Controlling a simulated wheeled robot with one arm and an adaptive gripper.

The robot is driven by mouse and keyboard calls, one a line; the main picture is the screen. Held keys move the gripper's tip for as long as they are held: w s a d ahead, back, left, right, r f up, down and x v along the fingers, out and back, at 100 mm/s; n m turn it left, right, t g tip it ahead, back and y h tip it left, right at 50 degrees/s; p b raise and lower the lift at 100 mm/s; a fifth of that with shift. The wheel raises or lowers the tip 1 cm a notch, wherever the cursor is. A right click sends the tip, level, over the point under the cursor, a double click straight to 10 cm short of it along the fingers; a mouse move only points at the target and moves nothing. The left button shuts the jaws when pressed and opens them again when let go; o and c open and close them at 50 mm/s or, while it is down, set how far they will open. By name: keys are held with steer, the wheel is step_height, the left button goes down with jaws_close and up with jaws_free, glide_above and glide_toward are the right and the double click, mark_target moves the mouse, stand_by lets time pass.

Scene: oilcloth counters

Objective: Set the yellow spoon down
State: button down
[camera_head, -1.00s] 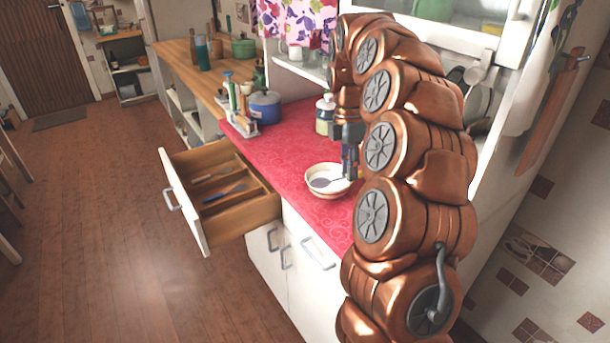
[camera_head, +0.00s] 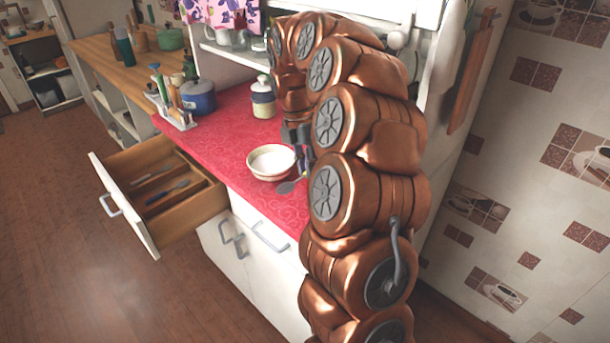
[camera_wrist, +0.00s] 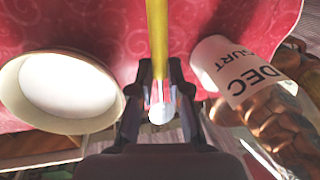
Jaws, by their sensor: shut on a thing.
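The yellow spoon (camera_wrist: 157,45) is in my gripper (camera_wrist: 158,100); its yellow handle runs up the wrist view from between the two fingers. In the head view, my gripper (camera_head: 303,160) is just right of the cream bowl (camera_head: 271,174), partly hidden by my arm. A grey spoon head (camera_head: 288,187) shows below the fingers, outside the bowl at its front right. I cannot tell whether it touches the red counter. The bowl also shows at left in the wrist view (camera_wrist: 119,100), beside the gripper.
A white container with dark lettering (camera_wrist: 236,66) stands close right of the fingers in the wrist view. A lidded jar (camera_head: 263,100) and a blue pot (camera_head: 198,97) are farther back on the red counter (camera_head: 228,137). An open drawer (camera_head: 128,215) with cutlery juts out at left.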

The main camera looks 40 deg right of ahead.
mark_target(306, 187)
steer(key=shift+f+p, duration=0.35)
steer(key=shift+f, duration=1.5)
steer(key=shift+f, duration=0.15)
steer(key=c, duration=1.1)
jaws_free()
steer(key=shift+c, duration=0.2)
step_height(306, 187, up, 12)
steer(key=w+b, duration=0.2)
steer(key=shift+w+a, duration=0.15)
steer(key=shift+w, duration=0.05)
